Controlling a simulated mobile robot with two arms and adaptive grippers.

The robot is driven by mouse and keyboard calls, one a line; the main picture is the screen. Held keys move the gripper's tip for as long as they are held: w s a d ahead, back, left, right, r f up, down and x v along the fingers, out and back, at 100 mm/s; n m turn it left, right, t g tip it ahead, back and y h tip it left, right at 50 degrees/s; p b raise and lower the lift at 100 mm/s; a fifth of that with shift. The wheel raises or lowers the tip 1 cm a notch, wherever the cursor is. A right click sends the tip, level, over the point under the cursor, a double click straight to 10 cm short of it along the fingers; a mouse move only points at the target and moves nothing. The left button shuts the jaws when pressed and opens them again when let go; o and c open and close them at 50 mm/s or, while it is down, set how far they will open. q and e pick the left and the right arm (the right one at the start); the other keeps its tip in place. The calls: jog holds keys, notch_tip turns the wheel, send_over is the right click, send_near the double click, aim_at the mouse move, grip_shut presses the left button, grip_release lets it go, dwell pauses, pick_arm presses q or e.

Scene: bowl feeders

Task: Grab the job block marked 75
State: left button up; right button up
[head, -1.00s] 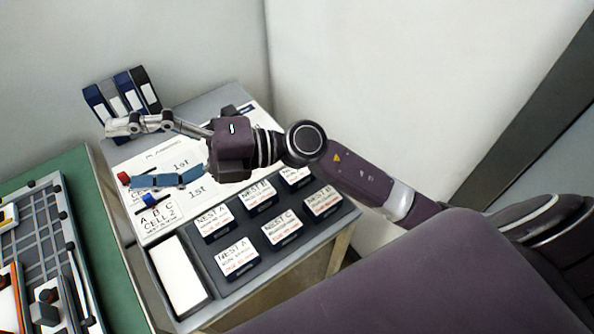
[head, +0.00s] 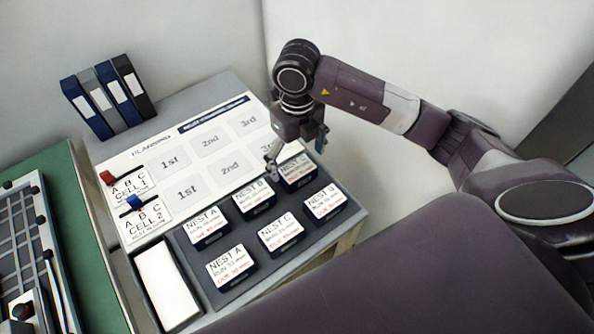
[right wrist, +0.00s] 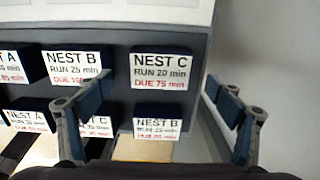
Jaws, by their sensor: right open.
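The block marked DUE 75 min is a dark block with a white label reading NEST C, RUN 20 min; it shows in the right wrist view (right wrist: 158,72). In the head view it is the back right block (head: 298,170) of the dark tray (head: 222,288). My right gripper (head: 296,152) is open above this block, pointing down, with one finger to each side. In the right wrist view the label lies between and beyond the open fingers (right wrist: 158,88), and nothing is held. My left gripper is not in view.
Other NEST blocks sit close by: NEST B (head: 254,193) on the left and another NEST B (right wrist: 157,128) in the front row. A white planning board (head: 212,168) lies behind the tray. Binders (head: 108,98) stand at the back left. A wall is at the right.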

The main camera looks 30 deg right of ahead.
aim_at(297, 168)
notch_tip(297, 168, down, 5)
jog(key=shift+w+f+p, duration=0.1)
jog(key=shift+p, duration=0.55)
jog(key=shift+c, duration=0.7)
jog(key=c, duration=1.2)
